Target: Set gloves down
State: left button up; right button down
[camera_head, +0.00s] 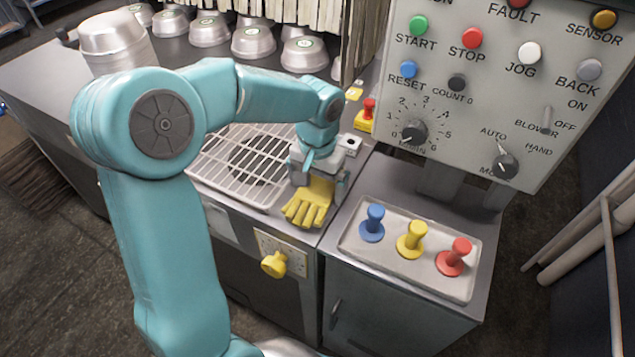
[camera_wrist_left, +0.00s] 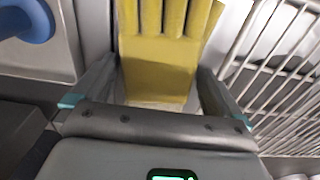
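The yellow gloves (camera_head: 309,203) are at the front corner of the metal counter, beside the wire rack, with their fingers toward the front edge. I cannot tell whether they rest on the counter or hang just above it. My left gripper (camera_head: 319,187) is over their cuff end, pointing down. In the left wrist view the gloves (camera_wrist_left: 160,62) lie between the spread fingers of my left gripper (camera_wrist_left: 160,75), close to both. Whether the fingers press on them is not clear. My right gripper is not in view.
The white wire rack (camera_head: 222,168) is left of the gloves. A tray (camera_head: 425,272) with blue, yellow and red knobs stands to the right. A control panel (camera_head: 490,75) rises behind it. A yellow knob (camera_head: 273,264) sticks out below. Metal pans (camera_head: 253,43) stand at the back.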

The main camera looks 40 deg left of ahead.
aim_at(317, 187)
pick_arm(q)
jog(key=shift+r+p, duration=0.3)
jog(key=shift+r, duration=0.05)
notch_tip(317, 187, up, 12)
jog(key=shift+f+p, duration=0.15)
jog(key=shift+p, duration=0.2)
